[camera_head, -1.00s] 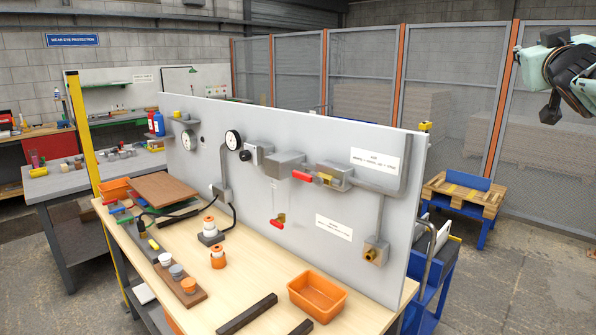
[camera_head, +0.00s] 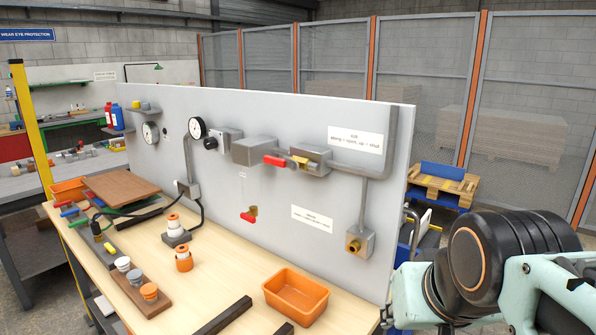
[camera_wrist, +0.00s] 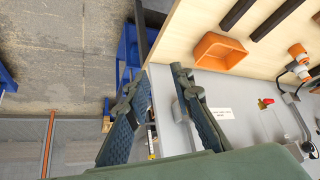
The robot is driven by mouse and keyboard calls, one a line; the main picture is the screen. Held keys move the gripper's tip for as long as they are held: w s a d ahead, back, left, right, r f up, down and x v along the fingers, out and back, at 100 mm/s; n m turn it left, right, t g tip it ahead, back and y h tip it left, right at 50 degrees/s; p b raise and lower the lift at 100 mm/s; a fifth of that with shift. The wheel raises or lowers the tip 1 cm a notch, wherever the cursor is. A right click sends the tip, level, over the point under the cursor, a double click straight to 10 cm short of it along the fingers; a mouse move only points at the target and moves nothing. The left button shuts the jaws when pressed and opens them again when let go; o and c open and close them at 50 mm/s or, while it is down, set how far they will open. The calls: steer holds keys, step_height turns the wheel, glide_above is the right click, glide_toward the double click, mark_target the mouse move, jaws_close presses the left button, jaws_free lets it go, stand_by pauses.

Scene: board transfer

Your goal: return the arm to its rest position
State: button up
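My gripper (camera_wrist: 159,72) shows in the wrist view with its two fingers spread and a gap between the tips. It is open and holds nothing. It lies near the end of the grey upright panel (camera_wrist: 245,90) and the bench edge. In the head view only links of my arm show, at the lower right, beyond the right end of the panel; the gripper itself is not seen there.
The wooden bench (camera_head: 225,290) carries an orange bin (camera_head: 297,296), dark bars (camera_head: 222,318) and a brown block with several pegs (camera_head: 134,290). The panel (camera_head: 290,205) bears valves and gauges. A pallet (camera_head: 440,187) stands behind. Mesh fencing (camera_head: 430,75) closes the back.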

steer(key=s+a+f+g, duration=0.1)
steer(key=s+a+f, duration=0.1)
steer(key=s+f, duration=0.2)
step_height(320, 180, up, 14)
steer(key=p, duration=1.3)
steer(key=shift+w, duration=0.25)
steer(key=shift+f, duration=0.1)
